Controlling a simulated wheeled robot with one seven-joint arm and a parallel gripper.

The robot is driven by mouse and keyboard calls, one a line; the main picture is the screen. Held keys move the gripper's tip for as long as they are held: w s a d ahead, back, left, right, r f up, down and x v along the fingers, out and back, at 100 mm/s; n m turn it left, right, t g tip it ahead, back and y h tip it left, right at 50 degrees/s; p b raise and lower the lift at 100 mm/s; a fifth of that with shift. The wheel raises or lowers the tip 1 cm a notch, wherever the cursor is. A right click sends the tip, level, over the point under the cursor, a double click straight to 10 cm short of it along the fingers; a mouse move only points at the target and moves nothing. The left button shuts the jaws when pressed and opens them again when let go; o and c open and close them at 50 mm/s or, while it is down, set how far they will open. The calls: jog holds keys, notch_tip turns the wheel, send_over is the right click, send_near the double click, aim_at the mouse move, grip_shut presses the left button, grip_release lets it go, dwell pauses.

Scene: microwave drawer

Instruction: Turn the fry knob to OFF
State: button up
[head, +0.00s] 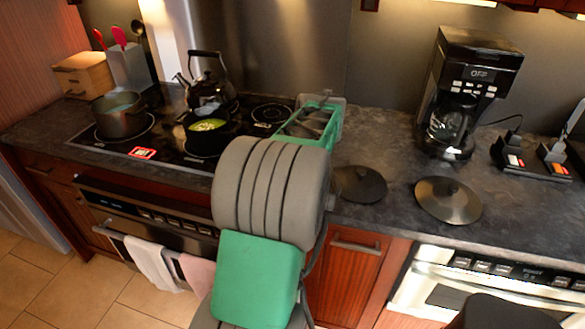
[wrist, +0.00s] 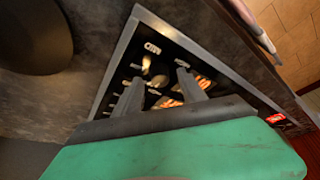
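In the wrist view, a dark cooktop panel (wrist: 140,50) with a metal rim carries pale labels too small to read. A light metallic knob (wrist: 158,80) shows on it, with another pale knob part (wrist: 147,64) just beyond. I cannot tell which is the fry knob or where it points. My gripper (wrist: 159,75) has its two grey fingers apart, one on each side of the knobs. I cannot tell whether they touch a knob. In the head view, my green gripper (head: 310,122) is over the right end of the cooktop, where my arm hides the controls.
A kettle (head: 205,82), a small pot with yellow-green contents (head: 207,125) and a larger pot (head: 118,114) stand on the cooktop left of my gripper. Dark lids (head: 360,184) (head: 448,199) lie on the counter to the right. A coffee maker (head: 470,90) stands behind them.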

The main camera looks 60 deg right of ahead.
jog(key=v, duration=0.7)
jog(key=shift+r, duration=0.4)
jog(key=shift+s+a, duration=0.1)
